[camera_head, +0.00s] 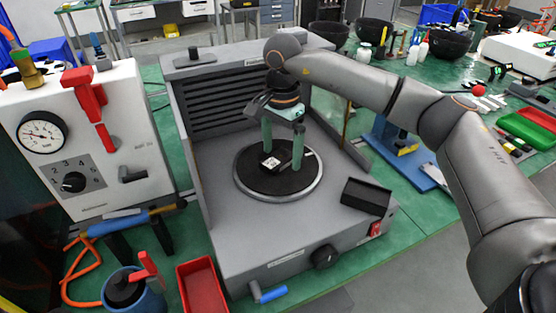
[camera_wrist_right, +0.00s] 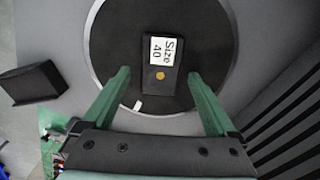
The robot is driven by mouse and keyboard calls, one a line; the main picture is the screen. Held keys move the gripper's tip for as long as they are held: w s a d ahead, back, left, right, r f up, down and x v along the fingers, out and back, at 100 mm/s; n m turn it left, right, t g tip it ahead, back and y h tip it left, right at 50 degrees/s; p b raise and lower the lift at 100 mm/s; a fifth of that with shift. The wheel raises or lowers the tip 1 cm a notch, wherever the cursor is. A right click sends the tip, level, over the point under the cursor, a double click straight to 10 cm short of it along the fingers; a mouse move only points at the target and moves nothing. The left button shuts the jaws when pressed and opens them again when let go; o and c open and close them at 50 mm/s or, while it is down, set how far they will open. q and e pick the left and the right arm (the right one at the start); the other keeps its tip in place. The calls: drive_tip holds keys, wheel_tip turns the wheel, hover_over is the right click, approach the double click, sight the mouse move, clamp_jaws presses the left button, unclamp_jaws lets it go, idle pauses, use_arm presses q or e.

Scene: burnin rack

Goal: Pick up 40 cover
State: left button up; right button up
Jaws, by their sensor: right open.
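The size 40 cover (camera_wrist_right: 160,65) is a small black block with a white label reading "Size 40" and an orange-yellow dot. It lies on the round black plate with a grey rim (camera_head: 246,187) of the grey machine. In the head view the cover (camera_head: 271,162) shows partly between the green fingers. My right gripper (camera_head: 282,160) points down over the plate with its fingers apart and empty. In the wrist view the right gripper (camera_wrist_right: 160,88) has one finger on each side of the cover, with gaps. My left gripper is not in view.
A black open box (camera_head: 366,196) sits at the machine's front right corner. A louvred wall (camera_head: 235,95) stands behind the plate. A white gauge panel (camera_head: 85,140) with a red lever is on the left. A red tray (camera_head: 202,287) lies at the front left.

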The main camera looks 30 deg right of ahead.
clamp_jaws()
idle(0.8)
